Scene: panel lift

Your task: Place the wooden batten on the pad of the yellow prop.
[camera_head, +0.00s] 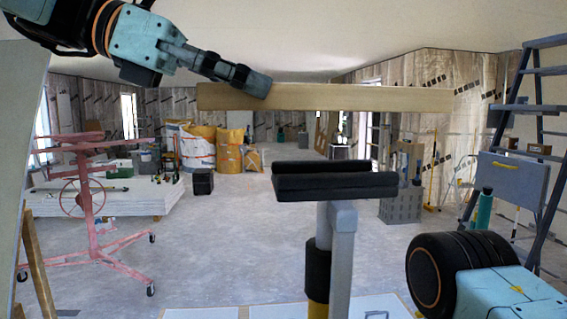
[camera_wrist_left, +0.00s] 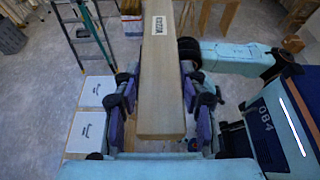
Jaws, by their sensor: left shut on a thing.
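The wooden batten (camera_head: 360,97) is a long pale beam, held level high in the head view. My left gripper (camera_head: 255,82) is shut on it near its left end, and the rest reaches out to the right. In the left wrist view the batten (camera_wrist_left: 163,95) lies between the two fingers and carries a white label. The yellow prop (camera_head: 341,250) stands upright at the lower middle, with a grey post, a black collar and a yellow lower part. Its black pad (camera_head: 335,187) is below the batten in the picture, with a visible gap. My right gripper does not show.
A blue stepladder (camera_head: 540,130) stands at the right. A pink wheeled stand (camera_head: 85,200) and a stack of white boards (camera_head: 130,200) are at the left. Yellow and white sacks (camera_head: 205,148) stand at the back. The middle floor is mostly clear.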

